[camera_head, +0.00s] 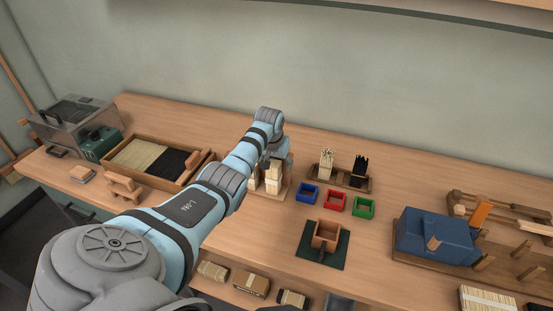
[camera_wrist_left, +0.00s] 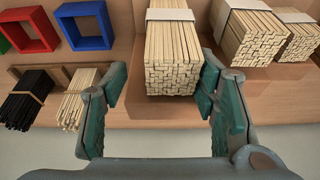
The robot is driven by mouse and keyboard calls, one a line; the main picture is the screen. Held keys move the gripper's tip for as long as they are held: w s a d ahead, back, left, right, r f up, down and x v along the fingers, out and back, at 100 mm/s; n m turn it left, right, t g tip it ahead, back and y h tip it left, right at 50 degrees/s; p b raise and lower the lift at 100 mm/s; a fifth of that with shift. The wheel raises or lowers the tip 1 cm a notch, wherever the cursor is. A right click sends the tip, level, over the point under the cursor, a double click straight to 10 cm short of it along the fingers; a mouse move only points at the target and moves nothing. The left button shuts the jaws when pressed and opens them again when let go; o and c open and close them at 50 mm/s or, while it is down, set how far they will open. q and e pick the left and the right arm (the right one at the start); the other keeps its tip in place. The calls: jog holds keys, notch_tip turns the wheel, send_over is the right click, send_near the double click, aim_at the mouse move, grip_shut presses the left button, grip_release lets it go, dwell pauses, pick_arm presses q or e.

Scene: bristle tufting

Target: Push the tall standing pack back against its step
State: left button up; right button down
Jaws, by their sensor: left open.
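A standing pack of pale square sticks with a white band (camera_wrist_left: 172,50) is between the two fingers of my left gripper (camera_wrist_left: 163,82). It looks the largest and nearest of the packs in the wrist view. Two more banded pale packs, one nearer (camera_wrist_left: 255,38) and one farther (camera_wrist_left: 298,38), stand to the right in the wrist view. The step's contact with the pack is hidden.
A wooden holder (camera_head: 338,180) with pale and black bristle bundles stands right of the packs. Blue (camera_head: 307,193), red (camera_head: 336,201) and green (camera_head: 363,208) frames lie in front of it. A bristle tray (camera_head: 140,178) is left. The wall is behind.

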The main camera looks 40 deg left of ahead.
pick_arm(q)
jog(key=shift+w+a+r+t+y, duration=0.15)
jog(key=shift+w+a+r+t, duration=0.15)
jog(key=shift+w+r, duration=0.2)
jog(key=shift+w+a+r+t+y, duration=0.15)
jog(key=shift+w+a+r+t, duration=0.1)
jog(key=shift+w+r, duration=0.25)
pick_arm(e)
jog(key=shift+w+d, duration=0.1)
jog(key=shift+d, duration=0.05)
pick_arm(q)
jog(key=s+d+r+g, duration=0.1)
jog(key=s+d+r, duration=0.1)
jog(key=s+r, duration=0.3)
notch_tip(320, 180, up, 4)
jog(key=shift+s+r, duration=0.15)
jog(key=shift+s, duration=0.15)
pick_arm(e)
jog(key=shift+w+a+r, duration=0.1)
jog(key=shift+w+a, duration=0.15)
jog(key=shift+a, duration=0.1)
pick_arm(q)
jog(key=shift+d, duration=0.2)
jog(key=shift+d, duration=0.15)
jog(key=shift+c, duration=0.5)
